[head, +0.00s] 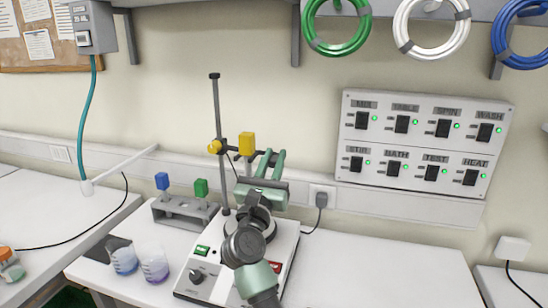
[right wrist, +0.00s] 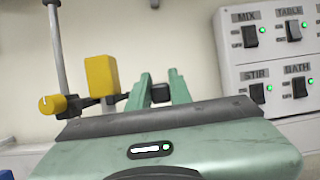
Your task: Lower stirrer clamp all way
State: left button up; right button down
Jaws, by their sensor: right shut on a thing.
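The stirrer clamp has a yellow knob (head: 214,147) and a yellow block (head: 246,144), joined by a dark arm. It sits partway up a vertical metal rod (head: 216,105) above a white stirrer base (head: 200,268). My right gripper (head: 273,156) is at the clamp, just right of the yellow block. In the right wrist view, its green fingers (right wrist: 160,78) are shut on a dark end piece (right wrist: 160,93) of the clamp. The knob (right wrist: 52,104) and block (right wrist: 101,82) also show there. My arm hides part of the base. My left gripper is not in view.
A grey rack (head: 182,214) with blue-topped and green-topped items stands left of the base. Two beakers (head: 124,261) (head: 155,267) with bluish and purple contents stand in front of it. A switch panel (head: 422,142) is on the wall. The table at right is clear.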

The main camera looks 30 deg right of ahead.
notch_tip(320, 180, down, 7)
jog(key=b, duration=0.5)
jog(key=shift+f, duration=0.15)
jog(key=c, duration=1.3)
grip_release()
